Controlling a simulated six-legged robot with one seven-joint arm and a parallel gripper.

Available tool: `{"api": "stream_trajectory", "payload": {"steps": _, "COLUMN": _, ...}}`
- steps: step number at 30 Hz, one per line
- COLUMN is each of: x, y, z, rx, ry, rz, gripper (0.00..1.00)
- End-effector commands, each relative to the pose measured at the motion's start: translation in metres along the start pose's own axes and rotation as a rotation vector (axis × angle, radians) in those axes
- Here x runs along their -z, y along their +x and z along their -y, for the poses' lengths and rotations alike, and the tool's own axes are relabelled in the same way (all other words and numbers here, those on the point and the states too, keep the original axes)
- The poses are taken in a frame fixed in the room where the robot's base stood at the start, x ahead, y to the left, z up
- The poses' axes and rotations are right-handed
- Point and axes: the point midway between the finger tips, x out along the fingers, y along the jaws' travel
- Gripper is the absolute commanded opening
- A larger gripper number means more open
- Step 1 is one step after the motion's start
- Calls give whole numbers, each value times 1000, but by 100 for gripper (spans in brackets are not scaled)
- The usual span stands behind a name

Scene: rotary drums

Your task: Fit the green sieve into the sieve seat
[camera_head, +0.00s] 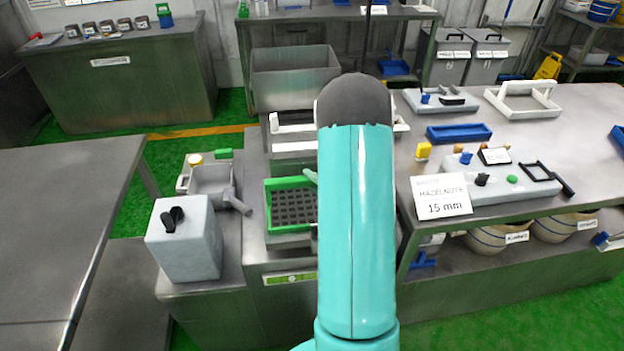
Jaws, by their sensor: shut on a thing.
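The green sieve (291,183) shows left of my arm, a green rim around a dark grid. It lies roughly level over the metal housing (288,242) in the middle of the machine. My arm covers its right side. I cannot tell whether it rests in the sieve seat or is held just above it; the seat is hidden under it. My gripper is hidden behind my own teal arm link, so its fingers and its hold do not show.
A grey box with black knobs (187,243) stands front left of the sieve. A grey hopper with a spout (212,184) is just left. A bench with a "15 mm" card (442,196) and a control panel is right. A large metal bin (292,78) stands behind.

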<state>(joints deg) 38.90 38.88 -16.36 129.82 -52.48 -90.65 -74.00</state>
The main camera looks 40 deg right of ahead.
Motion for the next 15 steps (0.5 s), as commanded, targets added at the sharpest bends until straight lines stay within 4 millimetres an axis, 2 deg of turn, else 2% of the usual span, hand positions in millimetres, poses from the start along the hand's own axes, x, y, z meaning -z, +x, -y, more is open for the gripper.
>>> {"api": "stream_trajectory", "payload": {"steps": 10, "x": 0, "y": 0, "z": 7, "rx": -2, "ry": 0, "rz": 0, "gripper": 0}}
{"api": "stream_trajectory", "payload": {"steps": 11, "x": 0, "y": 0, "z": 7, "rx": -2, "ry": -1, "rz": 0, "gripper": 27}}
{"api": "stream_trajectory", "payload": {"steps": 14, "x": 0, "y": 0, "z": 7, "rx": -2, "ry": -1, "rz": 0, "gripper": 47}}
{"api": "stream_trajectory", "payload": {"steps": 15, "x": 0, "y": 0, "z": 7, "rx": -2, "ry": 0, "rz": 0, "gripper": 49}}
